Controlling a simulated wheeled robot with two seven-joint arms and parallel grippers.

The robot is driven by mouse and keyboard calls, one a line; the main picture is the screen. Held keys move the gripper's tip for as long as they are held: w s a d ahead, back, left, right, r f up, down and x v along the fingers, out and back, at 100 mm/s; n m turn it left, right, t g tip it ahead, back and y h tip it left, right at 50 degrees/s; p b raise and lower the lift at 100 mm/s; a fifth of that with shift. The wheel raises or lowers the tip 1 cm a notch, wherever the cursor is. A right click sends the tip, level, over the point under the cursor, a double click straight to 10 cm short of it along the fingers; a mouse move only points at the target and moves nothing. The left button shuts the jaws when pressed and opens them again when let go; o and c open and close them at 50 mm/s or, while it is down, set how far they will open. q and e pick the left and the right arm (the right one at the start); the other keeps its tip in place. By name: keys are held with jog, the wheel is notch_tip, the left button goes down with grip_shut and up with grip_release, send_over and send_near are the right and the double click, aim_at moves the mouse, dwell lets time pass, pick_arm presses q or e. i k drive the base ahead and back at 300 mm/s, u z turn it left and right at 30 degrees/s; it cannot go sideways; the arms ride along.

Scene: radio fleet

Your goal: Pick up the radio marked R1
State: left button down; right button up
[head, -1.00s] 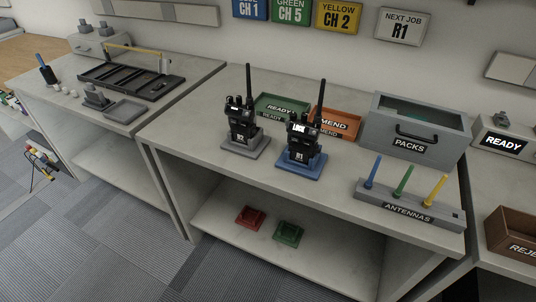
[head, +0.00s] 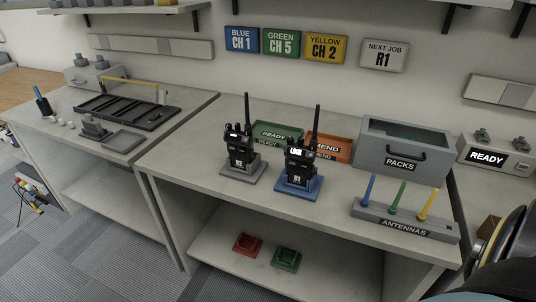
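The radio marked R1 (head: 298,168) is a black handset with a tall antenna. It stands upright on a blue base (head: 298,188) near the front of the middle bench. The radio marked R2 (head: 239,150) stands upright on a grey base (head: 242,170) to its left. A wall sign (head: 384,56) reads "NEXT JOB R1". Neither gripper is in view. A dark rounded part with a yellowish band, probably my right arm, fills the lower right corner.
A green READY tray (head: 265,134) and an orange tray (head: 342,148) sit behind the radios. The grey PACKS box (head: 445,147) and ANTENNAS rack (head: 365,209) stand to the right. Red (head: 247,244) and green (head: 287,259) trays lie on the lower shelf. The bench front left of R2 is clear.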

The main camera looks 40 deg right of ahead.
aim_at(297, 175)
jog(key=z, duration=0.5)
jog(key=i, duration=0.85)
jog(key=z, duration=0.9)
